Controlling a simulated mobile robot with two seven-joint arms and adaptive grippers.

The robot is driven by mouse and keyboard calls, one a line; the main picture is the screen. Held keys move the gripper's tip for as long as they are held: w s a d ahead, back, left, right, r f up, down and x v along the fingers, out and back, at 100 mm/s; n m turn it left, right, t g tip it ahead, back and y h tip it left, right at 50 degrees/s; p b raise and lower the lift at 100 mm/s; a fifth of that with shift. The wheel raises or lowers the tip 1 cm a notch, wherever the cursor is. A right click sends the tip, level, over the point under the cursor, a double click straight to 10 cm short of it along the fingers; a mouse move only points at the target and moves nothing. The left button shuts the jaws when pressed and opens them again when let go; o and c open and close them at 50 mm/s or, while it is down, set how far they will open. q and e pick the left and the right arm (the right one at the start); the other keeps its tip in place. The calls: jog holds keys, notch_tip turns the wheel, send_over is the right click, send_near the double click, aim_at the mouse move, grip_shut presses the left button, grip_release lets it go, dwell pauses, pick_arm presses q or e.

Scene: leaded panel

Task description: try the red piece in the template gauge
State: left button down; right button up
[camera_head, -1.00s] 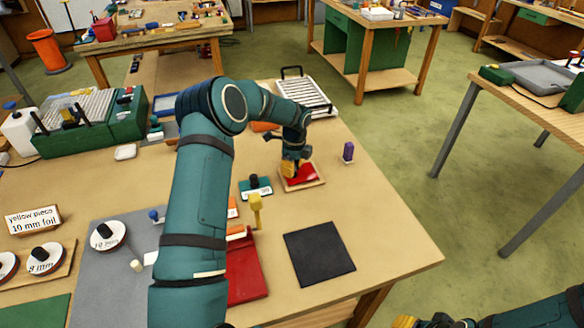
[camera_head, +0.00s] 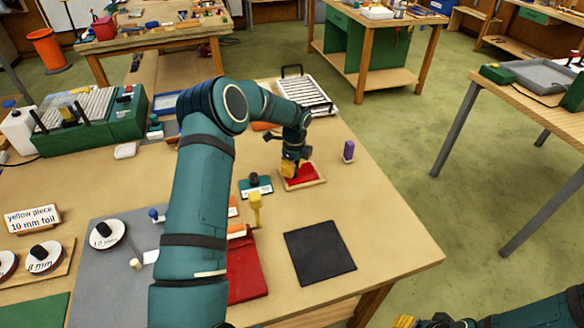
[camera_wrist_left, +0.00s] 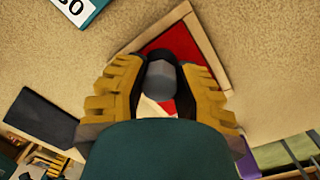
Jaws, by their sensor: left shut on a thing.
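The template gauge (camera_head: 310,184) is a pale wooden frame lying on the bench, with red inside it. It also shows in the left wrist view (camera_wrist_left: 208,50). My left gripper (camera_head: 289,173) points down over its near left part. In the left wrist view, its yellow fingers (camera_wrist_left: 161,90) are shut on a grey knob (camera_wrist_left: 162,80). The red piece (camera_wrist_left: 174,44) shows beneath and around that knob, within the frame. The fingers hide part of it, so I cannot tell whether it sits fully flat. My right gripper (camera_head: 420,322) is partly cut off at the bottom edge.
A purple block (camera_head: 348,151) stands right of the gauge. Bare bench surrounds the gauge's right side.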

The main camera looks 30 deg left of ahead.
pick_arm(q)
jog(key=shift+r, duration=0.15)
jog(key=shift+r, duration=0.25)
jog(key=shift+d, duration=0.2)
dwell(1.0)
jog(key=shift+f, duration=0.45)
dwell(0.4)
jog(key=shift+r, duration=0.2)
jog(key=shift+r, duration=0.25)
dwell(0.6)
jog(key=shift+a+f, duration=0.1)
jog(key=shift+f, duration=0.2)
dwell(0.6)
